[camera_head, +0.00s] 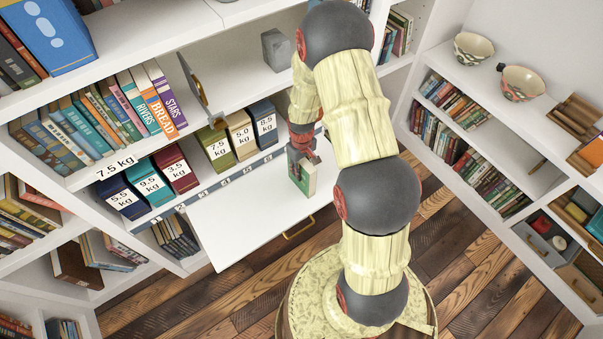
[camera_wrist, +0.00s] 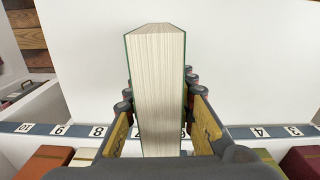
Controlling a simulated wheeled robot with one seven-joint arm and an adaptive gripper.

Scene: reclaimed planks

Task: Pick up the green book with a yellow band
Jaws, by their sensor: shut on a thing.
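The green book (camera_head: 307,183) is upright between the fingers of my gripper (camera_head: 301,150), over the white fold-down panel (camera_head: 240,236). In the wrist view its cream page block (camera_wrist: 158,90) faces the camera, with thin green cover edges on both sides. My gripper (camera_wrist: 163,122) is shut on it, with a yellow-padded finger on each side. I cannot see a yellow band on it. I cannot tell whether its lower edge touches the panel.
Behind the panel runs a numbered strip (camera_head: 222,183), with weight-labelled boxes (camera_head: 176,168) behind it. A grey block (camera_head: 276,49) sits farther back. The panel's left part is clear.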

